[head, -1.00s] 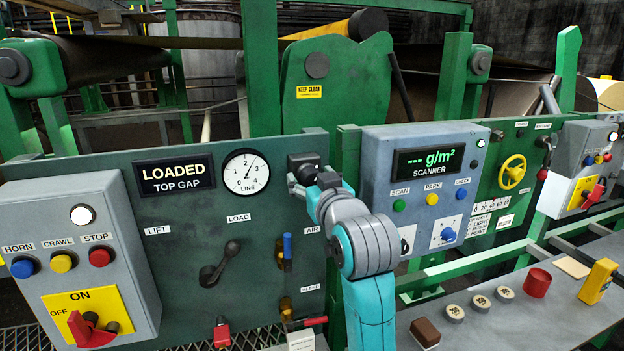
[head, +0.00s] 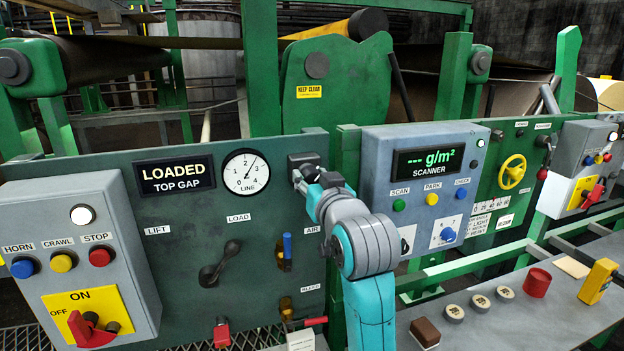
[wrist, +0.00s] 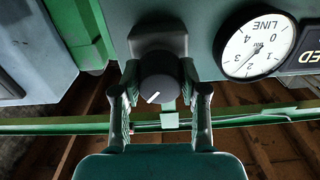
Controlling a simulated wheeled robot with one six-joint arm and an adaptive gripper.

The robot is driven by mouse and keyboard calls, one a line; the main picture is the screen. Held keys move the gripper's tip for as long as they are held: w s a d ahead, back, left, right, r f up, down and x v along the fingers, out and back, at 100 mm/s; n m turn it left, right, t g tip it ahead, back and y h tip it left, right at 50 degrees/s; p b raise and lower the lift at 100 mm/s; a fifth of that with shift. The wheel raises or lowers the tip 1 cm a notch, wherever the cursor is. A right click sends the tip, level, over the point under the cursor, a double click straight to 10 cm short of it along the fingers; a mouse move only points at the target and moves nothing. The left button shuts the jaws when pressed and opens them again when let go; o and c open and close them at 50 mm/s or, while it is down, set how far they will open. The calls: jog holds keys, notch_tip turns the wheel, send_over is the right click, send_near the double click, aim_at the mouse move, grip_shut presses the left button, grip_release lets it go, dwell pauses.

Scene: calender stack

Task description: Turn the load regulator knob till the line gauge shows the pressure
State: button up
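The dark round regulator knob (wrist: 160,78) sits on a grey block on the green panel. Its white mark points down and left in the wrist view. My gripper (wrist: 159,82) has one finger on each side of the knob, with small gaps visible between fingers and knob. In the head view my gripper (head: 305,178) is at the knob's block (head: 304,160), and it mostly hides the knob. The round white line gauge (head: 246,173) is left of it, its needle between 2 and 3. The gauge also shows rotated in the wrist view (wrist: 258,45).
A display (head: 175,175) reading LOADED, TOP GAP is left of the gauge. Below are a black lift/load lever (head: 220,264) and a blue-handled air valve (head: 287,248). The grey scanner box (head: 425,180) stands close to the right of my arm.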

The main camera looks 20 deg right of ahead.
jog(key=o, duration=0.3)
jog(key=shift+o, duration=0.2)
jog(key=shift+s, duration=0.1)
jog(key=s, duration=1.1)
jog(key=shift+s, duration=0.4)
